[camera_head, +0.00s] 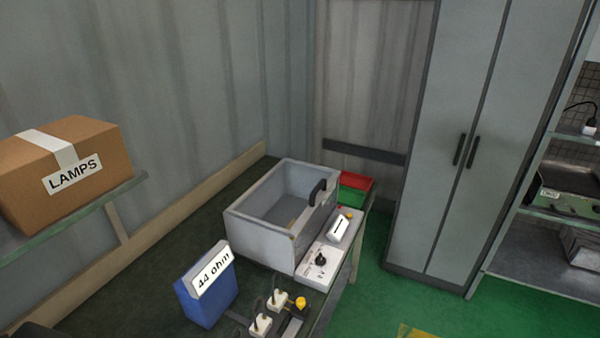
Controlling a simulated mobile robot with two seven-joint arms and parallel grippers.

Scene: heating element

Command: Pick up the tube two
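I see no tube clearly in the head view. A grey open-topped metal box (262,238) stands on the dark bench, with a white control panel (318,262) on its front side. The panel carries a black knob and a small white label or block. The inside of the box is partly hidden by its walls, and a dark rounded part sits at its right rim. A blue box (208,293) with a "44 ohm" label stands nearer on the bench. Neither of my grippers shows in this view.
A cardboard box marked LAMPS (96,172) sits on a shelf at left. Red and green bins (355,187) are behind the metal box. White plugs (262,323) lie near the bench's front edge. A tall grey cabinet (480,150) stands right; green floor is clear before it.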

